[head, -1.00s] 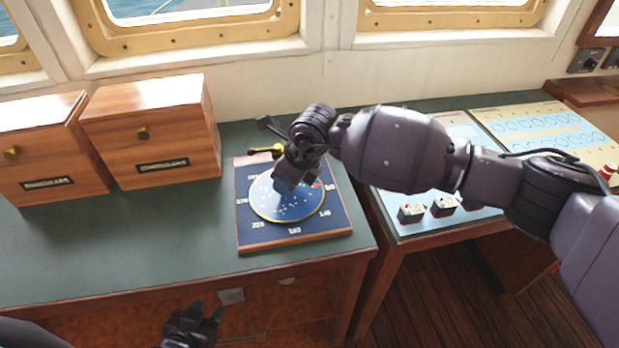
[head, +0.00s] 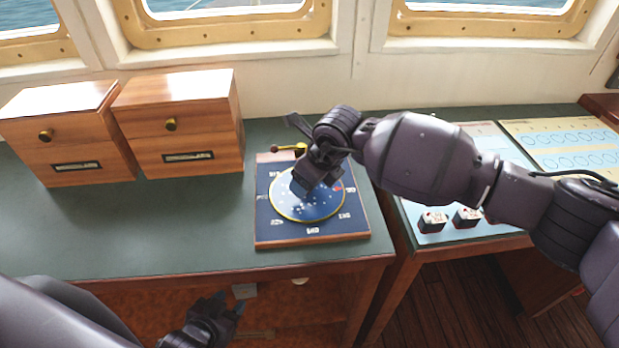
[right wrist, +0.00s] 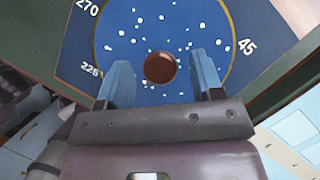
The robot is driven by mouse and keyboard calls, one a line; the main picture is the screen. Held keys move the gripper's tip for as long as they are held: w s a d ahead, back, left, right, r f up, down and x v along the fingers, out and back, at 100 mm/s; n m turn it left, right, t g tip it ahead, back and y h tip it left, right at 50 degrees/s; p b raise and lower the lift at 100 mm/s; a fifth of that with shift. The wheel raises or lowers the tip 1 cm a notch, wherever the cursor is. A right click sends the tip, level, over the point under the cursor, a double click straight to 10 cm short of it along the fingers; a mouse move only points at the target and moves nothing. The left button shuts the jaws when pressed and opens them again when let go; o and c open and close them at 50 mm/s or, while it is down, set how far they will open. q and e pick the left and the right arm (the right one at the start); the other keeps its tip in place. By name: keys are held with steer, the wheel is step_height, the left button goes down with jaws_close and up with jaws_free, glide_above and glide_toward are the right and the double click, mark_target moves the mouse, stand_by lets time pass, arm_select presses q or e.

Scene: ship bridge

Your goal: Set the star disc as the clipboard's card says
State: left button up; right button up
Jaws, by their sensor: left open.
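The star disc (head: 300,208) is a round blue plate with white dots and a thin yellow rim. It sits on a dark blue board (head: 268,238) with degree numbers around it and a red mark near the right-hand side. My right gripper (head: 304,185) points down over the disc. In the right wrist view its two fingers (right wrist: 163,80) stand on either side of a round brown knob (right wrist: 160,68), with gaps between. My left gripper (head: 225,305) is open and empty, low in front of the desk. No clipboard or card can be made out.
Two wooden drawer boxes (head: 180,120) stand left of the board. A brass lever (head: 290,148) is at the board's back edge. The green desktop (head: 150,225) at front left is clear.

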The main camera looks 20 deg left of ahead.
steer(key=shift+d+r, duration=0.1)
steer(key=shift+r, duration=0.2)
steer(key=v, duration=1)
steer(key=shift+p, duration=0.35)
steer(key=shift+s, duration=0.1)
